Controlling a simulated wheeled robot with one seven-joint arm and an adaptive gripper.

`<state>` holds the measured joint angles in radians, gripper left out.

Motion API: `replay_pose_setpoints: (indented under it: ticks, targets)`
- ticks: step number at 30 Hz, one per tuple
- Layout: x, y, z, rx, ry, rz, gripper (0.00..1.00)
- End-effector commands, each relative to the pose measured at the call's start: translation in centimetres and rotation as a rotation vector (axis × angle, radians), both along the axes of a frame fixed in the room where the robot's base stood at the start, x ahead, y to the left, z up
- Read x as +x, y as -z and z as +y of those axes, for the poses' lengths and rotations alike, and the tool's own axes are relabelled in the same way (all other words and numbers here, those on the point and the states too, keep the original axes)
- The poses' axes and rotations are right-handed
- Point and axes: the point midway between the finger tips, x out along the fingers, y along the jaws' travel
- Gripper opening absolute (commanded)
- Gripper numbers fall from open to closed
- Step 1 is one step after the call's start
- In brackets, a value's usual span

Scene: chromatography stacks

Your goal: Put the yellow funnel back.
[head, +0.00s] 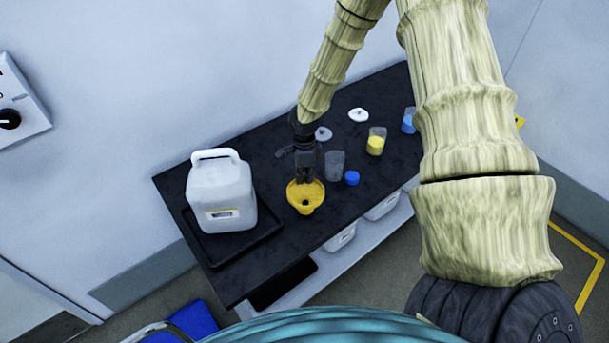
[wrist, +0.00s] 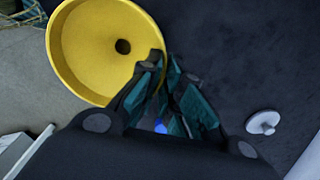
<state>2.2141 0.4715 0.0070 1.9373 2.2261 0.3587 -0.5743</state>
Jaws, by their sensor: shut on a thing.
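The yellow funnel (head: 305,198) shows in the head view over the dark bench top, to the right of the white jug (head: 221,197). My gripper (head: 306,181) points down at the funnel's far rim and is shut on it. In the wrist view the funnel (wrist: 88,62) fills the upper left, with its dark hole in the middle and its wide mouth facing the camera. The fingertips (wrist: 163,62) pinch its rim at the right side. The funnel's stem is hidden, so I cannot tell whether it touches the bench.
The white jug stands in a black tray (head: 258,245) on the left. Right of the funnel are a clear beaker (head: 335,164), a blue cap (head: 352,178), a beaker with yellow contents (head: 376,142) and a blue one (head: 408,121). White lids (head: 358,115) lie behind. Bare bench lies in front.

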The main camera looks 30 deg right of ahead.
Motion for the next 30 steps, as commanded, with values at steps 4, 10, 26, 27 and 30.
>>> replay_pose_setpoints:
  ticks: [4, 10, 26, 27, 30]
  targets:
    - [0.0, -0.1, 0.1, 0.001, 0.001, 0.000, 0.00]
    - [0.0, -0.1, 0.1, 0.000, 0.000, -0.001, 0.00]
    - [0.0, 0.7, 0.0, 0.001, 0.000, 0.000, 0.00]
    - [0.0, 0.8, 0.0, 0.000, 0.000, 0.000, 0.00]
    - [-0.1, 1.1, 0.0, 0.000, 0.001, 0.000, 0.00]
